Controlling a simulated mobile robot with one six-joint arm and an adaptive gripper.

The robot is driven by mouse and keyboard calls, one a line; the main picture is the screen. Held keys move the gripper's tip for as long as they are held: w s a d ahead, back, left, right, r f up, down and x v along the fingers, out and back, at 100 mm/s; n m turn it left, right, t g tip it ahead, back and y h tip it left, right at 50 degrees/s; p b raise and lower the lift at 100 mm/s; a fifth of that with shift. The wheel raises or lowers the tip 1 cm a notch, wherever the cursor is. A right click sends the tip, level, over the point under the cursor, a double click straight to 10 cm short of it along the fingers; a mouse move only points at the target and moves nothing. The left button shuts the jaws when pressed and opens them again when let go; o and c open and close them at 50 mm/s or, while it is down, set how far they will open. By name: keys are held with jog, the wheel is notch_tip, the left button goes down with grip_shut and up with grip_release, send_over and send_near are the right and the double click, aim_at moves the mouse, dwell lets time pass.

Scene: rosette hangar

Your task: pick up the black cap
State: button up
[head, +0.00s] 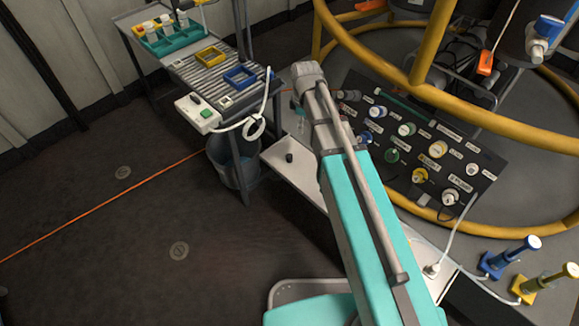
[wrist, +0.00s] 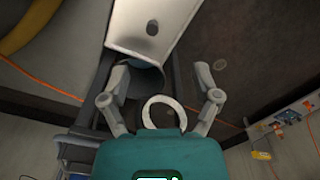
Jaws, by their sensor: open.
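The black cap (head: 289,157) is small and dark and stands on a white shelf (head: 300,180) left of my arm in the head view. In the wrist view the cap (wrist: 152,27) shows near the top, on the pale shelf surface (wrist: 130,15). My gripper (wrist: 161,84) is open, with its two fingers spread wide and nothing held between them. The cap lies beyond the fingertips and apart from them. In the head view my gripper is mostly hidden by my arm.
A cart (head: 222,93) with a teal rack and yellow and blue frames stands beside the shelf, above a dark bucket (head: 232,165). A white cable loop (head: 254,127) hangs from the cart. A panel of knobs (head: 420,150) and yellow rails lie right.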

aim_at(289, 155)
jog(key=w+a+f+n+b, duration=0.3)
jog(key=a+f+n+b, duration=0.1)
jog(key=f+b, duration=0.3)
jog(key=shift+w+a+f, duration=0.15)
jog(key=shift+a+f, duration=0.1)
jog(key=shift+f, duration=0.5)
jog(key=shift+f, duration=0.1)
notch_tip(289, 155, down, 8)
jog(key=b, duration=0.8)
jog(key=shift+f+b, duration=0.25)
jog(key=shift+b, duration=0.15)
jog(key=shift+f+b, duration=2.6)
jog(key=c, duration=1)
